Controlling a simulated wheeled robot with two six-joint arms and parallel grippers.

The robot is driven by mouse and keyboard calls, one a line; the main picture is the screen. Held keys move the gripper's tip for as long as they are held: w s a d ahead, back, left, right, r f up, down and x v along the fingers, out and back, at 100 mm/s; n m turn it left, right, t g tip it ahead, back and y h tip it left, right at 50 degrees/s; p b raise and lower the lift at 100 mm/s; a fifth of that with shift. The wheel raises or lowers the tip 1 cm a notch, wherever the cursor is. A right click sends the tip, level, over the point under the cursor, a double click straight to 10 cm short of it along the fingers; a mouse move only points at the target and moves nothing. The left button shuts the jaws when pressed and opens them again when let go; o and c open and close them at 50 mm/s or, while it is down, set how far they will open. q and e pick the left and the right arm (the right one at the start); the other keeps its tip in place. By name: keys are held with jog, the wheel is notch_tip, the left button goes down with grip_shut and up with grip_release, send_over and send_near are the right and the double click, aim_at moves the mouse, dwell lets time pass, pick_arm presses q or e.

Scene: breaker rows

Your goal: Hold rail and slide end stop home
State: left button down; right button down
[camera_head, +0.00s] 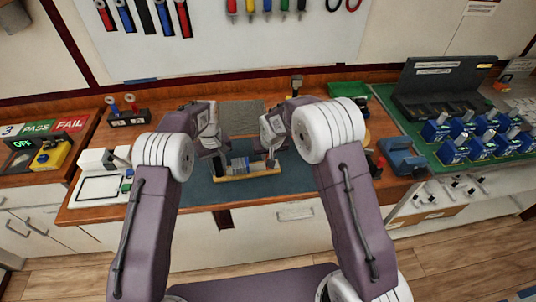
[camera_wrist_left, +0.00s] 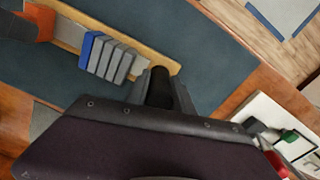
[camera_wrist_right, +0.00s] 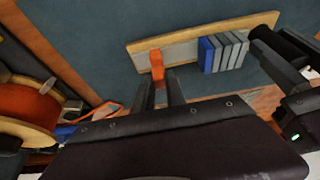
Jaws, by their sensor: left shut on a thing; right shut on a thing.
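The rail (camera_wrist_right: 182,52) is a pale strip on a wooden base (camera_wrist_right: 222,28), also seen in the head view (camera_head: 262,174). One blue and several grey modules (camera_wrist_right: 225,50) stand side by side on it. The orange end stop (camera_wrist_right: 156,66) sits on the rail, with a bare stretch between it and the blue module. My right gripper (camera_wrist_right: 158,84) is shut on the end stop; the stop also shows in the left wrist view (camera_wrist_left: 42,22). My left gripper (camera_wrist_left: 158,80) is shut on the rail's other end, beside the grey modules; its fingers partly hide that end.
The rail lies on a dark blue-green mat (camera_head: 200,190) near the bench's front edge. A spool (camera_wrist_right: 28,112) lies near my right gripper. A blue tool (camera_head: 402,158) and blue breakers (camera_head: 465,135) are at the right. A white device (camera_head: 102,178) stands at the left.

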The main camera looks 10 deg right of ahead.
jog(key=shift+a, duration=1.7)
jog(key=c, duration=1.4)
grip_release()
jog(key=shift+d, duration=0.1)
jog(key=shift+o, duration=0.2)
jog(key=v, duration=1.2)
jog(key=shift+s, duration=0.15)
